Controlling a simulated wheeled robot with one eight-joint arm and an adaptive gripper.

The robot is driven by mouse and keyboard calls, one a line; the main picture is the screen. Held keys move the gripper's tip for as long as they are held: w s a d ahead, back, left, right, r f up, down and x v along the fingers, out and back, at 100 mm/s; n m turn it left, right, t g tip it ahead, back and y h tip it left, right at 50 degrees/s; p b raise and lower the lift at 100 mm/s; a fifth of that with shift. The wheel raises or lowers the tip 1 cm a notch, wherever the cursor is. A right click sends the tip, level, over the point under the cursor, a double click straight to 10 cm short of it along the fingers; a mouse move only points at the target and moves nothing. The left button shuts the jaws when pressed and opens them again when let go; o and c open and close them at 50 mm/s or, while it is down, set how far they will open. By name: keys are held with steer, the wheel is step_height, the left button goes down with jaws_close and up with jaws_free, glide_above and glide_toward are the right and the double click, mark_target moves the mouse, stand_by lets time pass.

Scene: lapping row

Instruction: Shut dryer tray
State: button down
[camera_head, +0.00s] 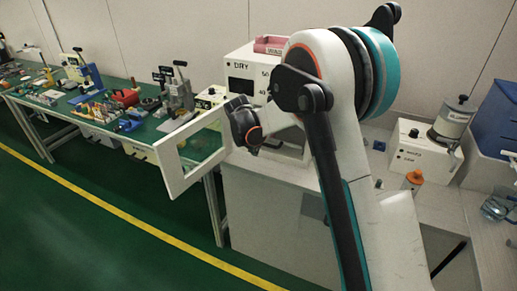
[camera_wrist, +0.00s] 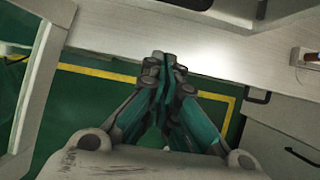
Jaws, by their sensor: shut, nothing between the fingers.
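The dryer (camera_head: 238,69), a white box marked DRY, stands on the white counter, partly hidden behind my arm. Its white framed door (camera_head: 176,175) with a window stands swung open to the left, out past the counter's front. A pale door frame also shows along the left of the wrist view (camera_wrist: 31,88). I cannot make out the tray clearly; my arm covers most of the dryer's opening. My gripper (camera_wrist: 165,62) is shut and empty, in front of the counter edge and to the right of the door frame. In the head view my arm hides its fingertips.
The white counter (camera_wrist: 215,50) has cabinet fronts with black handles below it. A green workbench (camera_head: 60,105) with several tools stands at the left. A pink tray (camera_head: 270,44) lies on the dryer. Green floor is open in front.

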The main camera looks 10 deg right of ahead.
steer(key=b+x, duration=0.2)
steer(key=x, duration=0.5)
steer(key=shift+f, duration=0.1)
steer(key=shift+w+d+r+b, duration=0.2)
steer(key=shift+w+d+b, duration=0.25)
steer(key=shift+w+d, duration=0.35)
steer(key=shift+w+d+r, duration=0.35)
steer(key=shift+w+d, duration=0.05)
steer(key=shift+w, duration=0.3)
steer(key=shift+w+d+p, duration=0.15)
steer(key=shift+w+d, duration=0.65)
steer(key=shift+w, duration=0.35)
steer(key=shift+w+d+p, duration=0.15)
steer(key=shift+w+d, duration=0.65)
steer(key=shift+w, duration=0.3)
